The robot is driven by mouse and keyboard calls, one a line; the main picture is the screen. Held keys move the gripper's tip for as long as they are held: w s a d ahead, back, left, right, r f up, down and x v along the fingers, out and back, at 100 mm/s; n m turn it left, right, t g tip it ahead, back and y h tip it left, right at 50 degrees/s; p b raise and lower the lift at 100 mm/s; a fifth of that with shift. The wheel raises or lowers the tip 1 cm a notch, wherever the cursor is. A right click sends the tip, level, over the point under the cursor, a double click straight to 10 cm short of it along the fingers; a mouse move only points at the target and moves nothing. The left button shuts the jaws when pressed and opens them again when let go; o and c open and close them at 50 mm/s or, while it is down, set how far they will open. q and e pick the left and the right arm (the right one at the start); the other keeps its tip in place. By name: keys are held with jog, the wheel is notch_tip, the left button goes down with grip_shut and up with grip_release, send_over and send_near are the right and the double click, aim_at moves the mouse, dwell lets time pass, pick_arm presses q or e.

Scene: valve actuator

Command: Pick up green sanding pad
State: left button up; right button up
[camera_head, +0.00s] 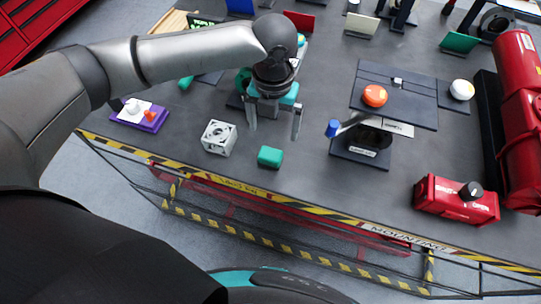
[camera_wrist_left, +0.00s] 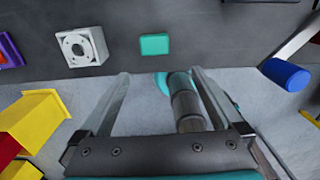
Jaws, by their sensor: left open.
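The green sanding pad (camera_head: 270,156) is a small teal-green block lying on the dark table near its front edge, just right of a white square part. In the left wrist view the pad (camera_wrist_left: 155,44) lies beyond the fingertips, between their lines, with nothing touching it. My left gripper (camera_head: 274,129) is open and empty, pointing down behind the pad and apart from it. Its two fingers also show in the left wrist view (camera_wrist_left: 160,75). My right gripper is not in either view.
A white square part with a round hole (camera_head: 219,137) stands left of the pad. A valve with a blue-tipped lever (camera_head: 333,129) stands to the right. A purple base (camera_head: 139,116) is farther left. A red actuator (camera_head: 456,200) lies at right. Table around the pad is clear.

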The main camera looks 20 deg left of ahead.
aim_at(271, 154)
pick_arm(q)
jog(key=f, duration=0.9)
jog(key=shift+w+a+f, duration=0.1)
jog(key=shift+a+f, duration=0.05)
jog(key=shift+a, duration=0.1)
jog(key=shift+w+a+f, duration=0.1)
jog(key=shift+w+f, duration=0.1)
jog(key=shift+f, duration=1.25)
jog(key=shift+w+a+f, duration=0.1)
jog(key=shift+w+f, duration=0.05)
jog(key=shift+f, duration=1.3)
jog(key=c, duration=1.4)
